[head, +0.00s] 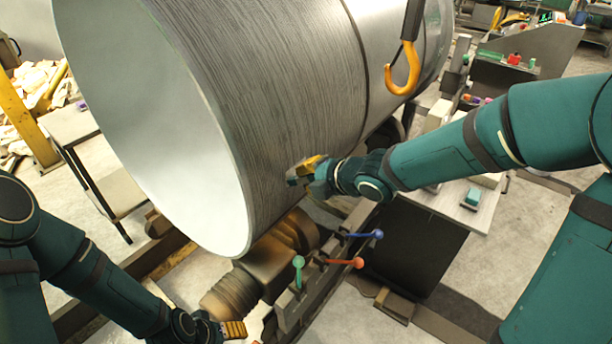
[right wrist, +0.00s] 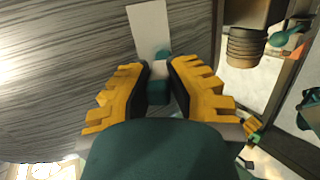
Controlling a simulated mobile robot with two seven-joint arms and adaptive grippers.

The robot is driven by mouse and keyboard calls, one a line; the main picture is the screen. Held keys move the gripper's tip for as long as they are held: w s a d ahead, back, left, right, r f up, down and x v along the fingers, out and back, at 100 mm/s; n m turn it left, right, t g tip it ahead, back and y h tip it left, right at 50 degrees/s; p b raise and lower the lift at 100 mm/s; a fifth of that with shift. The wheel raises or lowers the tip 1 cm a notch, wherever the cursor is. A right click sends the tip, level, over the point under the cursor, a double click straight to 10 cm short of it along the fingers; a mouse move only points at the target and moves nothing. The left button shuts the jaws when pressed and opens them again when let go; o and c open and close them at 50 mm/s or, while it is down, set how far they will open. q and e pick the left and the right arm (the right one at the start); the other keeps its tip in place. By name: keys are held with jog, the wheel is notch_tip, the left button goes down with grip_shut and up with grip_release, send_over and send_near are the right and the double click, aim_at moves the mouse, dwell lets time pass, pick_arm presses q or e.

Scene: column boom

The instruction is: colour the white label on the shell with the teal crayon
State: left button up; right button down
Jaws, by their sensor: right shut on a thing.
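The shell (head: 285,85) is a large grey brushed-metal cylinder lying on its side in the head view, its pale open end (head: 150,110) facing left. The white label (right wrist: 148,28) is a plain pale strip on the shell in the right wrist view; I cannot make it out in the head view. My right gripper (head: 297,175) is at the shell's lower side. In the right wrist view its yellow fingers (right wrist: 159,85) are shut on the teal crayon (right wrist: 158,92), which points at the label's near end. I cannot tell whether it touches. My left gripper (head: 236,331) is low, away from the shell.
An orange hook (head: 404,70) hangs in front of the shell. Below it are a brown roller (head: 262,262) and blue (head: 367,235), red (head: 346,263) and green (head: 298,268) levers. A side table (head: 475,215) stands right, under my right arm.

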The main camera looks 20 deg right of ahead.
jog(key=shift+w+d+p, duration=2.15)
jog(key=shift+d+p, duration=0.4)
jog(key=shift+d, duration=0.25)
jog(key=s+a+b, duration=0.1)
jog(key=b, duration=0.1)
jog(key=s+a+b, duration=0.1)
jog(key=a+b, duration=0.1)
jog(key=s+a+b, duration=0.1)
jog(key=a+b, duration=0.1)
jog(key=shift+s+f, duration=0.15)
jog(key=shift+s, duration=0.25)
jog(key=shift+s+a+b, duration=0.8)
jog(key=shift+a+b, duration=0.2)
jog(key=shift+b, duration=0.35)
jog(key=shift+d+r+p, duration=0.1)
jog(key=shift+r+p, duration=0.6)
jog(key=shift+r, duration=0.05)
jog(key=w+d+p, duration=0.5)
jog(key=d+p, duration=0.1)
jog(key=shift+w+d+p, duration=0.2)
jog(key=shift+d+p, duration=0.15)
jog(key=shift+d, duration=0.05)
